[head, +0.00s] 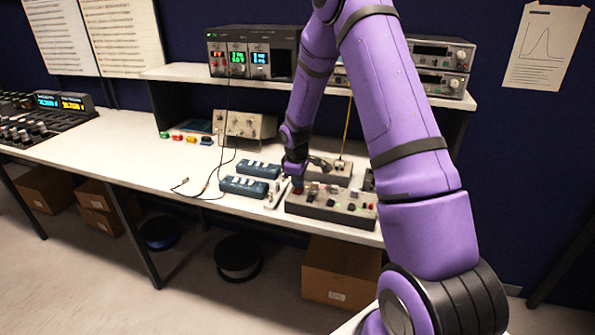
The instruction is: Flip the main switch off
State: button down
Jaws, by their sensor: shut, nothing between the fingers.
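A dark switch box (326,213) with several small knobs, buttons and switches on top stands near the front edge of the bench. I cannot tell which of its small parts, if any, is the main switch. My purple arm reaches down from above, and my gripper (297,186) is at the box's left rear end, pointing down. The gripper is shut, with nothing seen between its fingers. It is too small to tell whether the fingertips touch the box. The gripper and arm hide part of the box's back left and the bench behind.
Two blue boxes (244,186) lie left of the gripper. Another dark box (335,177) stands just behind the switch box. A beige instrument (245,125) stands farther back, under a shelf (183,72) bearing instruments. A cable lies on the bench. Bare bench top (100,150) lies to the left.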

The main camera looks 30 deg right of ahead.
jog(key=shift+f, duration=0.45)
